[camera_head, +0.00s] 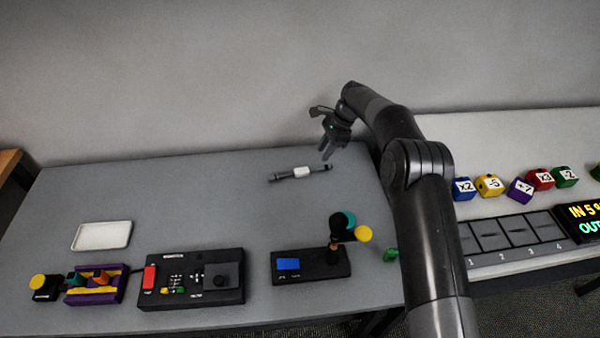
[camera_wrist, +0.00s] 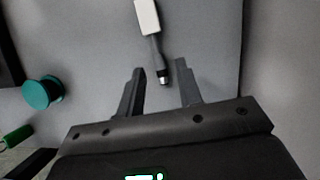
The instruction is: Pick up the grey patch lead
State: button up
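The grey patch lead (camera_head: 284,176) lies on the grey table near its back edge, with a white block or label (camera_head: 301,172) at its middle. In the wrist view the lead's dark end with a metal tip (camera_wrist: 163,76) points toward my gripper, and its white part (camera_wrist: 147,16) is at the top edge; the far end is out of that view. My gripper (camera_wrist: 159,80) is open, with the lead's tip between or just beyond the fingertips. In the head view my gripper (camera_head: 327,155) is just above the lead's right end. I cannot tell whether they touch.
A black base with a blue pad (camera_head: 288,264) and upright post stands in front. A black control box (camera_head: 193,278), a purple rack (camera_head: 97,285) and a white tray (camera_head: 102,236) are to the left. A second table with coloured blocks (camera_head: 489,185) is right. The table's middle is clear.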

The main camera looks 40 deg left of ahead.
aim_at(314, 169)
jog(key=x, duration=0.6)
jog(key=shift+s+d+f, duration=0.1)
jog(key=shift+s+f, duration=0.15)
jog(key=shift+s, duration=0.2)
grip_shut()
